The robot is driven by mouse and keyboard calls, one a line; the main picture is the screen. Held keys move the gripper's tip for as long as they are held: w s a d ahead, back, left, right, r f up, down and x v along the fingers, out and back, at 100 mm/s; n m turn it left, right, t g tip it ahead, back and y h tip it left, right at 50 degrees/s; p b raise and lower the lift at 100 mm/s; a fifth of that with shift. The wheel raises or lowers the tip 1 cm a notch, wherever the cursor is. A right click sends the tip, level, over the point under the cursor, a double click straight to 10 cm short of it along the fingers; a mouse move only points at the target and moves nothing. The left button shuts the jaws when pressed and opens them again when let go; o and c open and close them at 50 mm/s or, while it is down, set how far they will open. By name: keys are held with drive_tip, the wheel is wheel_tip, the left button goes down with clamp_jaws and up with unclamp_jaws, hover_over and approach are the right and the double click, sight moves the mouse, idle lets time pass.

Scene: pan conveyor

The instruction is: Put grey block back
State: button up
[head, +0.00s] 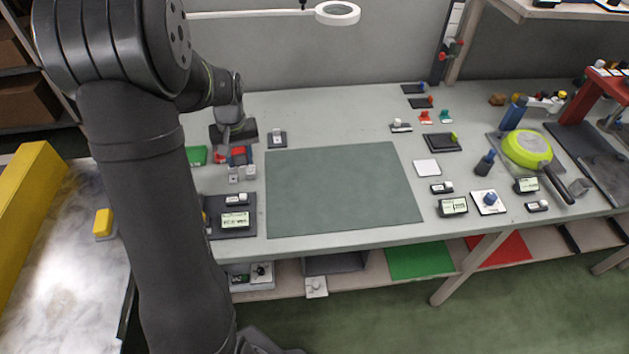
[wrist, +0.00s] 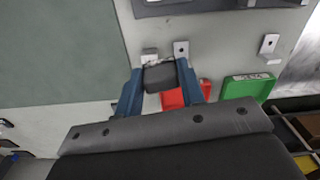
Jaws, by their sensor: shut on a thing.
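The grey block (wrist: 160,77) is dark and sits between the two blue fingers of my gripper (wrist: 160,86) in the wrist view. The gripper is shut on it. A red tray (wrist: 173,99) lies below and partly behind the fingers. A green tray (wrist: 248,88) lies to its right. In the head view my gripper (head: 239,155) is over the red tray (head: 222,156) at the left of the bench, with the green tray (head: 196,155) just left. The block cannot be made out clearly there. I cannot tell whether it touches the bench or the tray.
Two small light metal brackets (head: 234,175) (head: 250,172) stand close to the gripper. A dark panel with a display (head: 232,230) lies at the front edge. The large green mat (head: 340,190) to the right is clear. A yellow-green round tool (head: 527,149) lies far right.

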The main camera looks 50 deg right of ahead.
drive_tip(key=s+d+r+m, duration=0.2)
drive_tip(key=s+d, duration=0.2)
drive_tip(key=s, duration=0.5)
drive_tip(key=s+d+r+m, duration=0.1)
drive_tip(key=s+d+m, duration=0.15)
drive_tip(key=s, duration=0.65)
drive_tip(key=s+d+r+m, duration=0.2)
drive_tip(key=s+d, duration=0.2)
drive_tip(key=s, duration=0.5)
hover_over(316, 182)
wheel_tip(316, 182, down, 7)
drive_tip(key=shift+s+f, duration=0.15)
drive_tip(key=shift+f, duration=2.1)
drive_tip(key=shift+f, duration=0.1)
drive_tip(key=o, duration=1)
